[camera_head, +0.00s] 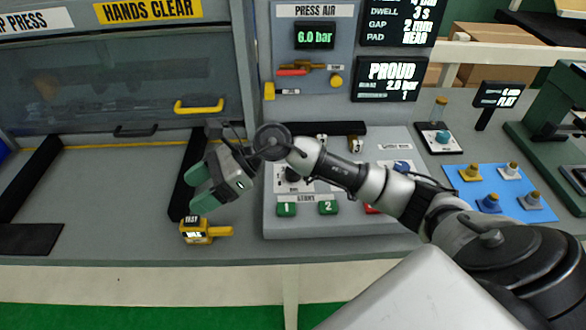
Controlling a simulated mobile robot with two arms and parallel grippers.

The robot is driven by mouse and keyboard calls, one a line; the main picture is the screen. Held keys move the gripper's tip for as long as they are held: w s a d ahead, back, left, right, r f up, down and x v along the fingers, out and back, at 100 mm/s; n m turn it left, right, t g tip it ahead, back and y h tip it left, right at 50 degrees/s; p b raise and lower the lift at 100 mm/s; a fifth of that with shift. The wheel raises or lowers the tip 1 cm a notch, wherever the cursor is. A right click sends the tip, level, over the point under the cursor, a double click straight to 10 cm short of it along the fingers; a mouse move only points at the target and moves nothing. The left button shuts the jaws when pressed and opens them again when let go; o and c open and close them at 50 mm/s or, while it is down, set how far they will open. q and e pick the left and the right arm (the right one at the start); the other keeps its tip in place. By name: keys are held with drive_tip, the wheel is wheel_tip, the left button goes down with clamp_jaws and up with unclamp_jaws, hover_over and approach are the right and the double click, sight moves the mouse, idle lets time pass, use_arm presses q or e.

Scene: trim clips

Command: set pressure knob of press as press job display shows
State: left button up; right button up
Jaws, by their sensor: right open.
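My right gripper (199,188) reaches in from the right, open and empty, its teal fingertips pointing left above the grey bench. The press control panel (330,222) has green start buttons 1 and 2. A dark knob (291,175) on it is mostly hidden behind my right arm; its setting is not readable. My left gripper is not in view.
A press air display (315,36) reads 6.0 bar. A lower display (389,79) reads PROUD, 2.0 bar. The press guard (110,90) has a yellow handle.

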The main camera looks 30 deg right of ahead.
drive_tip(key=w+d+n+g+h, duration=0.25)
drive_tip(key=d+h, duration=1.05)
drive_tip(key=d, duration=1)
drive_tip(key=shift+n, duration=0.25)
drive_tip(key=f, duration=0.3)
drive_tip(key=f+p, duration=0.1)
drive_tip(key=f, duration=0.3)
drive_tip(key=w+f+p, duration=0.1)
drive_tip(key=f, duration=0.3)
drive_tip(key=shift+d, duration=0.1)
drive_tip(key=c, duration=0.9)
